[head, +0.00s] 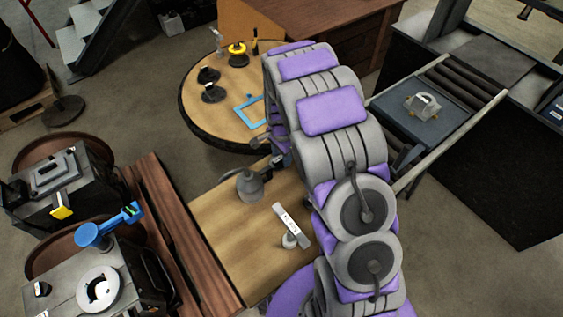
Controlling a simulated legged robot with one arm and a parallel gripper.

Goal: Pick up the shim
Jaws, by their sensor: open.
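A flat, thin blue rectangular frame (249,112) lies on the round wooden table in the head view, and it is the most shim-like thing I see. Its right end is partly hidden by my arm. No label confirms that it is the shim. My gripper (270,139) shows only in part, beyond and below the large grey and purple links of my arm. It is open, close to the near right edge of the round table, just right of and below the blue frame. Its fingertips are mostly hidden, and I see nothing held.
The round table (200,125) also bears dark round parts (211,84) and a yellow-and-black piece (237,53). A wooden bench (222,222) bears a grey can and a silver bar (292,225). Machines stand at left; a roller conveyor (455,85) stands at right.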

